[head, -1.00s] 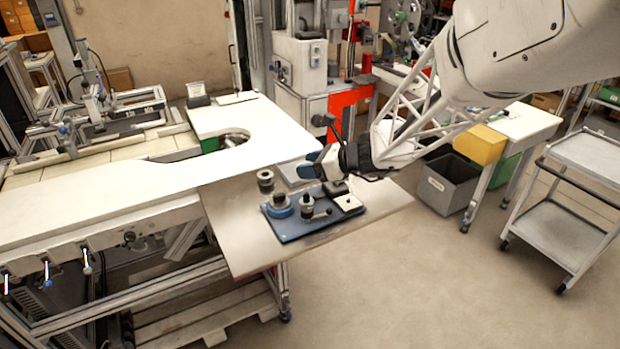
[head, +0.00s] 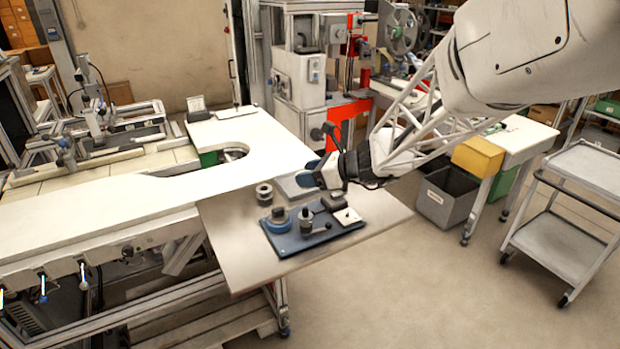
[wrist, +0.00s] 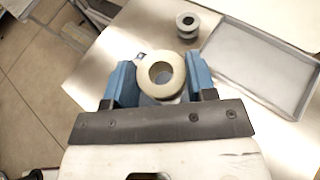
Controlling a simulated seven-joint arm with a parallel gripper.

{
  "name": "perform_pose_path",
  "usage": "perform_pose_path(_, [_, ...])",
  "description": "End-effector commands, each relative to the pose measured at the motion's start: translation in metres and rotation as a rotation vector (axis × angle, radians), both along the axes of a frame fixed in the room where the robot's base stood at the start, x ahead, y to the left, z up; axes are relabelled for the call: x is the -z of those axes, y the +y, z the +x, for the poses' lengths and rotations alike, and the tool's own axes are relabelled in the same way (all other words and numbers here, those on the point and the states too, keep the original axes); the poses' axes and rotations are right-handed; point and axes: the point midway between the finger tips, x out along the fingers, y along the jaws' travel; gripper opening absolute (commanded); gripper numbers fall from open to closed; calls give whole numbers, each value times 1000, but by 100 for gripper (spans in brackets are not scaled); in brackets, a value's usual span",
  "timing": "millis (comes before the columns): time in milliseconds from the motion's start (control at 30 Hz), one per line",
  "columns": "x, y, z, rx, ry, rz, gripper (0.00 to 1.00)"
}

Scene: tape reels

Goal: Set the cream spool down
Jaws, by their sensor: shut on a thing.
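The cream spool (wrist: 146,77), a ring with a wide hole, sits between the blue fingers of my gripper (wrist: 160,82) in the wrist view. The fingers press it from both sides, and it appears above the pale table. In the head view my gripper (head: 319,172) is over the right part of the table (head: 236,245), near the grey tray. The spool is too small there to make out clearly. I cannot tell the gap beneath it.
A grey tray (wrist: 262,62) lies right of the spool in the wrist view. A small dark spool stack (wrist: 187,27) stands beyond it; it also shows in the head view (head: 264,194). A blue board (head: 290,244) with several fixtures lies nearer the front edge.

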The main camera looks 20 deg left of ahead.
Motion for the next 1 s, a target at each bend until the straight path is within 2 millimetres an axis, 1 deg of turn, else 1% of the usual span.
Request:
perform_pose_path(167, [0,-1,18,8,0,0,25])
perform_pose_path(267, [0,-1,34,15,1,0,25])
perform_pose_path(367, [1,-3,56,24,2,0,25])
perform_pose_path(700, [5,-14,137,58,3,0,25])
perform_pose_path(800, [7,-17,156,64,4,0,25])
perform_pose_path(900, [7,-20,171,71,3,0,25])
perform_pose_path(1000, [9,-22,181,75,4,0,25])
